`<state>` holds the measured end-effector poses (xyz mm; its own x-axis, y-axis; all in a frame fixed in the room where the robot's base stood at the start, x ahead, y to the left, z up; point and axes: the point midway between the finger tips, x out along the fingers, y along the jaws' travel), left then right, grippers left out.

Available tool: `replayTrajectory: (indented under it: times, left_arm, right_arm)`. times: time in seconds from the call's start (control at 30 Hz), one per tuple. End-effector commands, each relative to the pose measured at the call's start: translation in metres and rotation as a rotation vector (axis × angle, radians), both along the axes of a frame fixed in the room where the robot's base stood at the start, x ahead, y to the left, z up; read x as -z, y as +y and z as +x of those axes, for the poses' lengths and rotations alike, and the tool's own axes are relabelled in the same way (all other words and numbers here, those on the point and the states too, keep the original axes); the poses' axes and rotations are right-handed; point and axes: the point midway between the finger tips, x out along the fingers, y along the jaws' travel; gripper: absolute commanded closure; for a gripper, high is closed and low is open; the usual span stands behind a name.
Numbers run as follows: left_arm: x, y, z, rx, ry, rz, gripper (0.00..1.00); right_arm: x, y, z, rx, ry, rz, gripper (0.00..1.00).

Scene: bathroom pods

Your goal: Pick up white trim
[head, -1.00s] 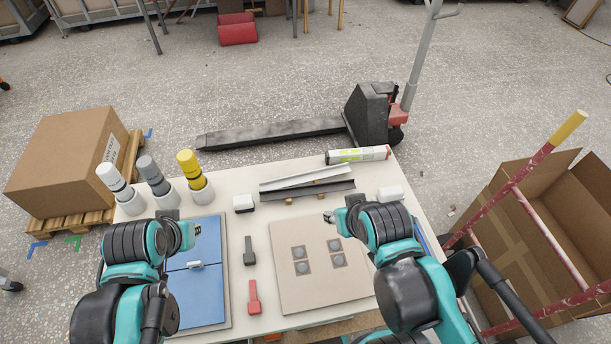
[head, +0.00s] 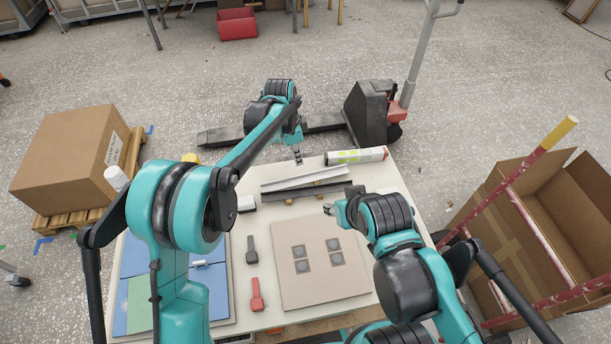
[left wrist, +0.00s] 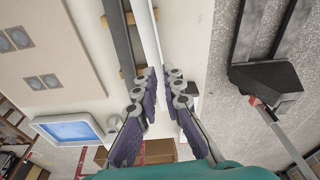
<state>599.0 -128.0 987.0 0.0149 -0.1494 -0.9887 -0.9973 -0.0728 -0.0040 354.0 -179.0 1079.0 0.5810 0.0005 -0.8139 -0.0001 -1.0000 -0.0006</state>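The white trim (head: 306,177) is a long thin strip lying near the far edge of the white table (head: 283,214), behind a dark grey strip (head: 333,190). In the left wrist view the white trim (left wrist: 147,38) runs from the top edge down toward the fingertips, beside the dark strip (left wrist: 118,40). My left gripper (head: 297,160) is reached out over the table's far side, just beyond the trim in the head view. In the left wrist view its fingers (left wrist: 160,76) are apart with nothing gripped. My right gripper (head: 329,209) hangs over the beige panel's far edge; its fingers are too small to read.
A white caulk-like tube (head: 356,156) lies right of my left gripper. A beige panel (head: 318,279) and a red-handled tool (head: 257,294) are nearer. A pallet jack (head: 368,115) stands behind, and an open cardboard box (head: 510,235) stands at right.

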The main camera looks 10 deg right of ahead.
Motion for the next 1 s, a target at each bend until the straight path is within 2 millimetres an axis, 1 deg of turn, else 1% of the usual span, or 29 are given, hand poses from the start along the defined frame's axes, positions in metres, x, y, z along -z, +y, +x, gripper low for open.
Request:
replayTrajectory:
  times: [0.1, 0.3, 0.43, 0.6, 0.7, 0.93, 0.97, 1.0]
  left_arm:
    - [0.011, -0.007, 0.001, 0.026, 0.005, 0.002, 0.91]
    - [0.033, -0.01, 0.001, 0.025, 0.005, 0.002, 0.91]
    - [0.044, -0.012, 0.002, 0.024, 0.006, 0.002, 0.91]
    - [0.071, -0.018, 0.004, 0.023, 0.006, 0.002, 0.91]
    - [0.082, -0.02, 0.004, 0.023, 0.005, 0.002, 0.91]
    - [0.082, -0.02, 0.003, 0.022, 0.005, 0.002, 0.91]
    - [0.082, -0.02, 0.003, 0.022, 0.005, 0.002, 0.99]
    - [0.082, -0.02, 0.003, 0.022, 0.005, 0.002, 1.0]
  right_arm:
    - [0.001, 0.0, 0.0, 0.0, 0.0, 0.0, 0.6]
    - [0.008, 0.0, 0.0, 0.0, 0.0, 0.0, 0.6]
    - [0.012, 0.0, 0.0, 0.0, 0.0, 0.0, 0.6]
    - [0.023, 0.0, 0.0, 0.0, 0.0, 0.0, 0.6]
    - [0.025, 0.0, 0.0, 0.0, 0.0, 0.0, 0.6]
    - [0.024, 0.0, 0.0, 0.0, 0.0, 0.0, 0.6]
    - [0.024, 0.0, 0.0, 0.0, 0.0, 0.0, 0.6]
    - [0.024, 0.0, 0.0, 0.0, 0.0, 0.0, 0.6]
